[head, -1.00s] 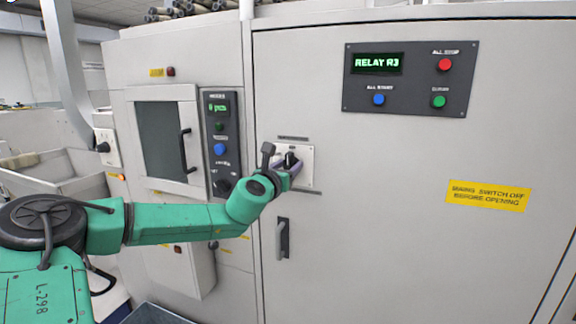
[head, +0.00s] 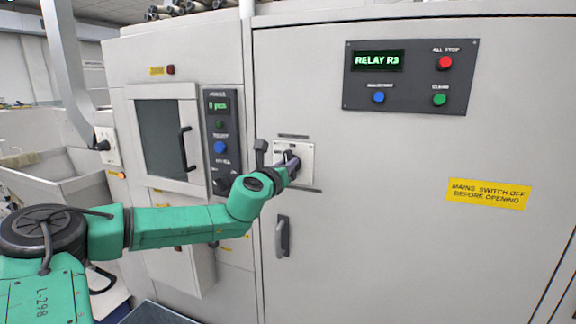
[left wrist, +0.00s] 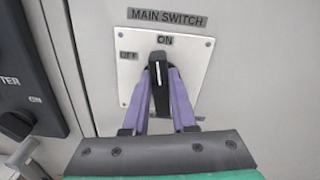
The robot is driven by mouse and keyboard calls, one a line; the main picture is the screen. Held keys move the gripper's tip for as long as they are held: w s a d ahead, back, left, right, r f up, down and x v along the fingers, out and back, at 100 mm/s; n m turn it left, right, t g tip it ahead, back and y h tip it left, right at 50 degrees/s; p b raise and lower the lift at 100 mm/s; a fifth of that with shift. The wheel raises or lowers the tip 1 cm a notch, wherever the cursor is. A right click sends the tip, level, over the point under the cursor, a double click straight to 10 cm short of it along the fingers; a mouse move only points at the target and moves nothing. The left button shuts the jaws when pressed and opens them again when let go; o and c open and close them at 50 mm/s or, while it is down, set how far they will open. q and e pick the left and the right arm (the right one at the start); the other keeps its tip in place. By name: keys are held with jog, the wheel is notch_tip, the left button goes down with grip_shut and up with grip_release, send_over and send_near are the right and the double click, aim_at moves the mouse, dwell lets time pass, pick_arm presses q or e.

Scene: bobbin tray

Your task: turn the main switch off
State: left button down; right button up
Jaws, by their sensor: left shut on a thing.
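The main switch is a black handle (left wrist: 158,76) on a white plate (left wrist: 192,53) on the grey cabinet door. In the left wrist view the handle stands upright, its top under the ON label (left wrist: 165,40). The OFF label (left wrist: 128,55) is to the left. My left gripper (left wrist: 161,76) is shut on the handle, with a purple finger on each side. In the head view the left gripper (head: 292,160) covers part of the plate (head: 307,170). My right gripper is not in view.
A panel (head: 412,78) reading RELAY R3 is at the upper right of the door. A door handle (head: 282,237) is below the switch. A yellow sign (head: 488,193) is at right. A control strip (head: 221,142) with knobs stands left of the door.

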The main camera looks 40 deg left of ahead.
pick_arm(q)
jog(key=n, duration=0.4)
jog(key=shift+a+n, duration=0.2)
jog(key=shift+n, duration=0.1)
jog(key=n+p, duration=0.1)
jog(key=n, duration=0.3)
jog(key=shift+s+a+f+n, duration=0.1)
jog(key=shift+n, duration=0.2)
jog(key=n, duration=0.3)
jog(key=shift+f+n, duration=0.15)
jog(key=shift+n, duration=0.15)
jog(key=shift+a+f+n, duration=0.1)
jog(key=shift+f+n, duration=0.1)
jog(key=shift+n, duration=1.3)
jog(key=c, duration=0.7)
grip_release()
jog(key=shift+s+f, duration=0.1)
